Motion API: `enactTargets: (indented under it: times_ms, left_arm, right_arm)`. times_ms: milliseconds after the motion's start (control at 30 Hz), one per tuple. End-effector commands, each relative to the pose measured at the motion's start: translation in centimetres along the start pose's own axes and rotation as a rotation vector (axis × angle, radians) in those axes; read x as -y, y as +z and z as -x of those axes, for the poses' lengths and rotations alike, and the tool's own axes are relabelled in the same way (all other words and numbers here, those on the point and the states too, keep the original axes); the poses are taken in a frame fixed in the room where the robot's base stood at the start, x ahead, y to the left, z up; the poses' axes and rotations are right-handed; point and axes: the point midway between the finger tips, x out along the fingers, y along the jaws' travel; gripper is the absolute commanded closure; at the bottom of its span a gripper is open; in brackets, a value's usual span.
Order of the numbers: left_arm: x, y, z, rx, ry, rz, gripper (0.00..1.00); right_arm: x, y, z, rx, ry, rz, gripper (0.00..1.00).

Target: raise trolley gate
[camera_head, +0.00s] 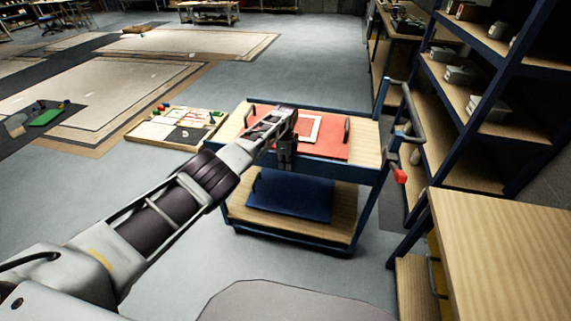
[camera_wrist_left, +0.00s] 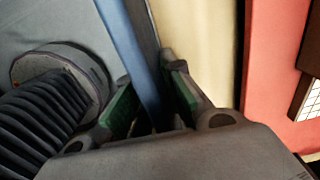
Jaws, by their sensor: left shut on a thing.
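The blue trolley (camera_head: 357,205) has a wooden top deck and a lower wooden shelf. A blue strip (camera_head: 334,170) runs along its near top edge, and I take it to be the gate. My left gripper (camera_head: 286,158) reaches down over this edge from the left. In the left wrist view, the blue strip (camera_wrist_left: 133,55) runs between the green-padded fingers (camera_wrist_left: 146,112), and the gripper is shut on it. The gripper hides part of the strip in the head view. My right gripper is not in view.
A red panel (camera_head: 330,150) with handles lies on the top deck. A dark blue panel (camera_head: 290,195) is at the lower shelf. A shelf rack (camera_head: 515,140) and a wooden bench (camera_head: 500,230) stand at right. A mosaic board (camera_head: 160,131) lies left. Floor is clear in front.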

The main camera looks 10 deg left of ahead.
Motion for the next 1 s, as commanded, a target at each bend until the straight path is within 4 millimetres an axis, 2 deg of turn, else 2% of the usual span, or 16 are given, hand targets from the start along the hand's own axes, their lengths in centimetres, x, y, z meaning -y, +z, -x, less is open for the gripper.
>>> enactTargets:
  times_ms: [167,200,367,767,1000]
  left_arm:
    - [0.09,0.0,0.07,0.0,-0.003,0.0,1.0]
    - [0.08,-0.01,0.07,0.0,-0.003,0.0,0.87]
    - [0.04,0.0,0.04,0.0,-0.002,0.0,0.68]
    - [0.0,-0.01,0.07,0.0,0.0,0.0,0.68]
    - [0.03,-0.04,0.84,-0.001,0.0,0.0,0.68]
  right_arm:
    - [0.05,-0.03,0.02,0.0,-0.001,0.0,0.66]
    - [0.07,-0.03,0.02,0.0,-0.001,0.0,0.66]
    - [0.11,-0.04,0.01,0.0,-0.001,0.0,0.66]
    - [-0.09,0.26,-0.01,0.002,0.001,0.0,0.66]
    - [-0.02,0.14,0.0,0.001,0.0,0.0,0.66]
